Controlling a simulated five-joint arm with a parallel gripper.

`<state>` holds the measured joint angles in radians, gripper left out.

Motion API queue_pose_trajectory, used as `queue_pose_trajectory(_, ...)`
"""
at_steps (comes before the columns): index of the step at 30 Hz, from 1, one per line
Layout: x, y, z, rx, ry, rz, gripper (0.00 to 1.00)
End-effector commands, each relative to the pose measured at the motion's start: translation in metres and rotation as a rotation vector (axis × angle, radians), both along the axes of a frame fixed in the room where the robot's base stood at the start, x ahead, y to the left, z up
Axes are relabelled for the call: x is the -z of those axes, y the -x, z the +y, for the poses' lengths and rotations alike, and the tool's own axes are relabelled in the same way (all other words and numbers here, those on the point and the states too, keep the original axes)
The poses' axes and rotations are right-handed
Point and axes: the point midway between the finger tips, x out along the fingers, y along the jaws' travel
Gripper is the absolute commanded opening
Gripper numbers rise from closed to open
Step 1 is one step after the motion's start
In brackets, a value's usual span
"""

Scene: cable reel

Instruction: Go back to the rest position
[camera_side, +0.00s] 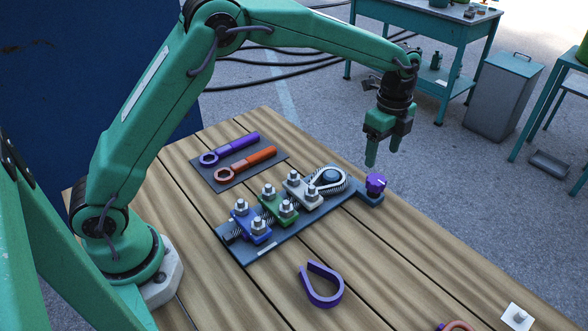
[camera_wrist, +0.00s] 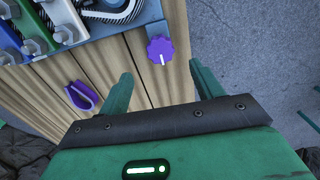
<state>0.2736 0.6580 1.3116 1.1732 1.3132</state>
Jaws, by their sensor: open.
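My gripper (camera_side: 382,150) is open and empty. It hangs above the table's far right edge, higher than a purple knob (camera_side: 376,184) and apart from it. The knob sits on the end of a blue-grey base plate (camera_side: 262,247). In the wrist view, my two green fingers (camera_wrist: 160,85) are spread with only table and floor between them, and the purple knob (camera_wrist: 160,50) shows ahead of them with a white line on its top. The plate carries blue, green and white clamp blocks with bolts, and a round reel-like part (camera_side: 331,177).
A purple loop (camera_side: 321,300) lies on the wooden table in front of the plate. Purple and orange wrenches (camera_side: 250,163) lie on a dark mat at the back. A white square with a peg (camera_side: 517,317) is at the right front. The table's right part is mostly clear.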

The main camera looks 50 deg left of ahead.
Motion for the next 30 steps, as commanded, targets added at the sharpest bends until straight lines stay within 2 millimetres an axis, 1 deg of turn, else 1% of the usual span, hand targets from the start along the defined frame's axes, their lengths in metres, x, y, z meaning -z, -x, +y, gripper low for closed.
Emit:
queue_pose_trajectory(5,-0.001,0.000,0.000,-0.003,0.000,-0.002,0.66)
queue_pose_trajectory(8,-0.005,0.002,0.002,-0.016,0.002,-0.007,0.66)
queue_pose_trajectory(11,-0.013,0.006,0.007,-0.046,0.005,-0.017,0.66)
queue_pose_trajectory(14,-0.025,0.012,0.013,-0.096,0.010,-0.033,0.66)
queue_pose_trajectory(20,-0.058,0.035,0.033,-0.245,0.028,-0.077,0.66)
queue_pose_trajectory(24,-0.080,0.055,0.048,-0.364,0.044,-0.109,0.66)
queue_pose_trajectory(30,-0.107,0.088,0.069,-0.531,0.074,-0.155,0.66)
